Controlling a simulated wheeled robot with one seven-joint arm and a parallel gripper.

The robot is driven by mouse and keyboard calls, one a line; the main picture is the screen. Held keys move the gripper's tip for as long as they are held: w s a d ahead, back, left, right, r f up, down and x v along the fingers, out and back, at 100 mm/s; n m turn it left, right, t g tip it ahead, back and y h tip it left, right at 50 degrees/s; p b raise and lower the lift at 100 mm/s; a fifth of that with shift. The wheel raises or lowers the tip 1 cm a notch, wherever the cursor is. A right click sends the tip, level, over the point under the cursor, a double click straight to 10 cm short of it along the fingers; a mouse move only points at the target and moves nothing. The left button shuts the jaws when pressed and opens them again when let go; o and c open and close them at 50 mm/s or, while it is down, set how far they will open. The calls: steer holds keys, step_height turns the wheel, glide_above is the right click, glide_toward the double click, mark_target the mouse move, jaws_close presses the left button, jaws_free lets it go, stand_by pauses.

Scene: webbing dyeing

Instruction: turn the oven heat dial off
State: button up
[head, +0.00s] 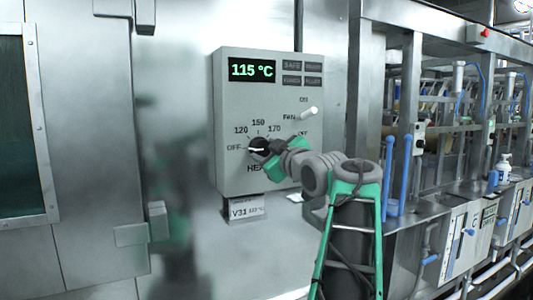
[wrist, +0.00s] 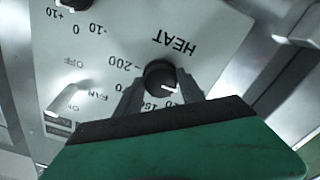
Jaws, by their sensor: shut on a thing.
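The heat dial (head: 258,149) is a round black knob low on a grey control panel (head: 225,110). Its white pointer line points left, at or very near the OFF mark. It also shows in the wrist view (wrist: 160,76), where the panel's lettering appears upside down and the white mark points right. My gripper (head: 269,149) reaches in from the right. In the wrist view, its two grey fingers sit either side of the dial, shut on it. They hide part of the scale. The green display (head: 252,70) above reads 115 °C.
A white fan lever (head: 308,113) sticks out to the right of the dial, close above my gripper. Another black knob (wrist: 75,4) shows in the wrist view. A tag plate (head: 246,207) hangs below the panel. Metal framing with blue handles (head: 406,160) stands to the right.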

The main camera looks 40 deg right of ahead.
steer(key=o, duration=1.4)
steer(key=shift+c, duration=0.2)
steer(key=shift+s, duration=0.15)
steer(key=b+v, duration=0.1)
steer(key=v, duration=0.6)
steer(key=shift+s, duration=0.25)
steer(key=shift+a, duration=0.15)
